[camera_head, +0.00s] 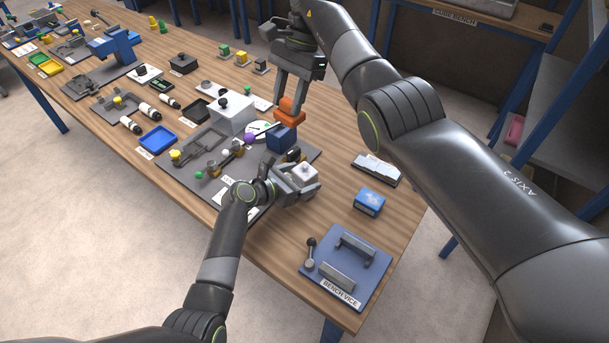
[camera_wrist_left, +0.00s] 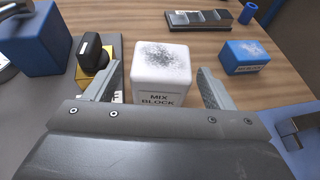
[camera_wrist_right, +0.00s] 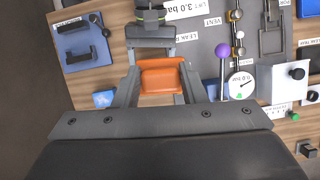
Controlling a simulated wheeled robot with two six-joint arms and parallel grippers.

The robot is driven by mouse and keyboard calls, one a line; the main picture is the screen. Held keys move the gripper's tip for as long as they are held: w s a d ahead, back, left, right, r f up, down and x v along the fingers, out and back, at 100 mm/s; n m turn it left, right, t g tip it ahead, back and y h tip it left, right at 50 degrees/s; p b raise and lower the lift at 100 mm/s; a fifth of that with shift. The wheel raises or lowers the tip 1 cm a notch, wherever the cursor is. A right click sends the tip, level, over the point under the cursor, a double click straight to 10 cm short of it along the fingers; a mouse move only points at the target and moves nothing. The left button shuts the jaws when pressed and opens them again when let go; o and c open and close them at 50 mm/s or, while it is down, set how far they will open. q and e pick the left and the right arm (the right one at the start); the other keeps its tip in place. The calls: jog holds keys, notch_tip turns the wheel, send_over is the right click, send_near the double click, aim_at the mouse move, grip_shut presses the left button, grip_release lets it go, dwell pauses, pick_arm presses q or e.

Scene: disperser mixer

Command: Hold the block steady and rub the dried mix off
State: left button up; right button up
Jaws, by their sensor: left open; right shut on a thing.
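The white mix block (camera_wrist_left: 160,72) stands upright on the wooden bench, with grey speckled dried mix (camera_wrist_left: 158,57) on its top. In the head view the block (camera_head: 304,173) is at the near edge of the grey panel. My left gripper (camera_wrist_left: 163,88) is open, its fingers on either side of the block with gaps visible. My right gripper (camera_head: 290,100) is shut on an orange piece (camera_wrist_right: 162,77), held farther back than the mix block. In the head view the orange piece (camera_head: 290,112) is just above a blue block (camera_head: 281,139); I cannot tell whether they touch.
A small labelled blue box (camera_head: 368,202) and a bench vice (camera_head: 346,268) are at the near right. A grey tray (camera_head: 376,169) lies behind the box.

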pick_arm(q)
jog(key=shift+x, duration=0.95)
jog(key=c, duration=1)
